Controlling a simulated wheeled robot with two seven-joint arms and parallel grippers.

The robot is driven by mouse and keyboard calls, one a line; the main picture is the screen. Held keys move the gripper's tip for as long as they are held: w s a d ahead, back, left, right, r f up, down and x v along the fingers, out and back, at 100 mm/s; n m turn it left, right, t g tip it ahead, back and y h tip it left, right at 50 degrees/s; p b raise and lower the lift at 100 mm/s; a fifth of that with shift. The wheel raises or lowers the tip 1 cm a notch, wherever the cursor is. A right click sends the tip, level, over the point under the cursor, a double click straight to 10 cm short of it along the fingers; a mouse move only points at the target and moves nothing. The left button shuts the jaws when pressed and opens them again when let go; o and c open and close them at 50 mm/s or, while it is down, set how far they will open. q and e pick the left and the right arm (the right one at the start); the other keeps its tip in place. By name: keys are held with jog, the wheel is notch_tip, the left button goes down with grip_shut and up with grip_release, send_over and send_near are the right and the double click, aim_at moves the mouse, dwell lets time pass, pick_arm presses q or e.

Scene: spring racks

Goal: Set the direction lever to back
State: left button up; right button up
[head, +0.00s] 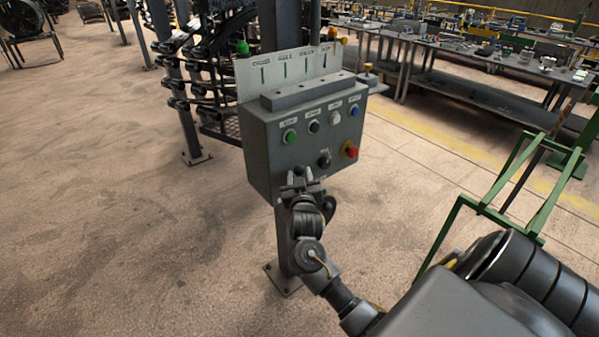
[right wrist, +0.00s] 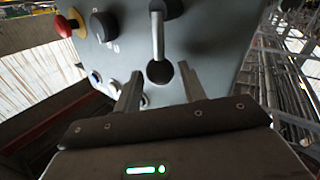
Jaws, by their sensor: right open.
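The direction lever (right wrist: 157,35) shows in the right wrist view as a pale metal rod with a dark round end (right wrist: 160,72). It comes out of the grey front of the control box (head: 262,150). My right gripper (head: 298,186) is at the lower part of that front in the head view. In the right wrist view my right gripper (right wrist: 160,88) is open, with one finger on each side of the lever's round end. I cannot tell whether either finger touches it. In the head view the lever is mostly hidden by my gripper. My left gripper is not in view.
The box also bears a green button (head: 290,137), a blue button (head: 355,111), a red stop button (head: 349,150) and a black rotary knob (head: 324,160). A dark spring rack (head: 205,75) stands behind at left. A green frame (head: 490,205) is at right.

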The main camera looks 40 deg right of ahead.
jog(key=shift+w+d, duration=0.3)
jog(key=shift+w, duration=0.15)
